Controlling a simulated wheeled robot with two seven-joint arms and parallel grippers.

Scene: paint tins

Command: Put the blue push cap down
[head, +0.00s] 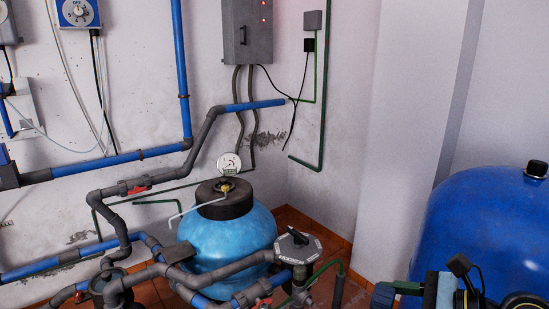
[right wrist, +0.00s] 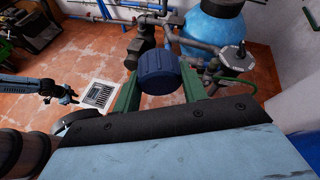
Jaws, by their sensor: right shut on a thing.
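The blue push cap (right wrist: 158,72) is a dark blue, ribbed round piece. In the right wrist view it sits between the two green fingers of my right gripper (right wrist: 160,88), which is shut on it. The cap is held in the air above the tiled floor. In the head view my right gripper (head: 392,290) is at the lower right, with the cap (head: 382,297) partly showing at its tip. What seems to be my left gripper (right wrist: 68,98) shows small at the left of the right wrist view; its jaws are too small to read.
A light blue tank (head: 232,240) with grey and blue pipes stands by the wall. A large dark blue tank (head: 495,225) is at the right. A white floor grate (right wrist: 98,95) lies in the orange tiles (right wrist: 60,65), with open floor around it.

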